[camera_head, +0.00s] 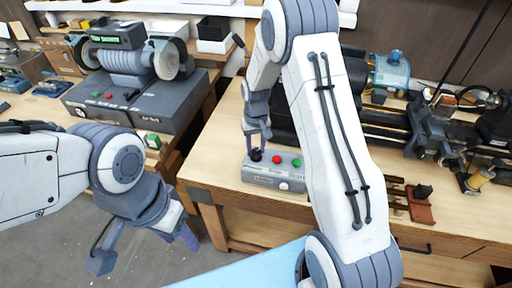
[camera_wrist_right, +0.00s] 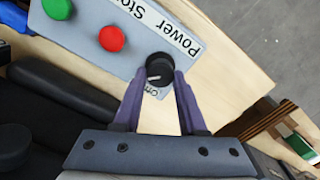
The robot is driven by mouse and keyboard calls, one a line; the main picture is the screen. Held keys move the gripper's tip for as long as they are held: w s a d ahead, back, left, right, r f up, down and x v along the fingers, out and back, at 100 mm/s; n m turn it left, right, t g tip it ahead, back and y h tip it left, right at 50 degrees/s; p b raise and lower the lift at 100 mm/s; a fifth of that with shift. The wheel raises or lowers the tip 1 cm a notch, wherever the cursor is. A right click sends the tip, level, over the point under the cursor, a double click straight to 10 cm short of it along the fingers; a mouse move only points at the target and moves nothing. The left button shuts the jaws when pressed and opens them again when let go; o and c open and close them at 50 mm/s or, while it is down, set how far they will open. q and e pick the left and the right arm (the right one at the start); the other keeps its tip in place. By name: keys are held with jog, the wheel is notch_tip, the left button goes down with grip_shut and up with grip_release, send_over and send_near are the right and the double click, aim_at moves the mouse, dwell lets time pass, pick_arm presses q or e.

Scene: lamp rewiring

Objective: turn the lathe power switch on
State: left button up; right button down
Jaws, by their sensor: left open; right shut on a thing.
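The lathe power switch (camera_wrist_right: 159,71) is a round black knob on a grey control box (camera_head: 262,179), beside a "Power" label; in the head view the knob (camera_head: 256,155) is at the box's left end. A red button (camera_head: 277,160) and a green button (camera_head: 296,162) are on the same box. My right gripper (camera_wrist_right: 160,80) points at the box with both fingertips closed on the knob's sides. My left gripper (camera_head: 146,250) is open and empty, low over the floor in front of the bench.
The lathe (camera_head: 430,135) stands along the back right of the wooden workbench (camera_head: 222,160). A bench grinder (camera_head: 130,75) stands on another bench at the left. Several tools lie by a red-brown holder (camera_head: 420,208) at the right. My right arm hides the middle.

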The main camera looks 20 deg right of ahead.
aim_at(256, 150)
jog(key=shift+r, duration=0.1)
jog(key=shift+c, duration=2.3)
grip_release()
notch_tip(256, 150, up, 10)
jog(key=b, duration=0.2)
jog(key=shift+r, duration=0.2)
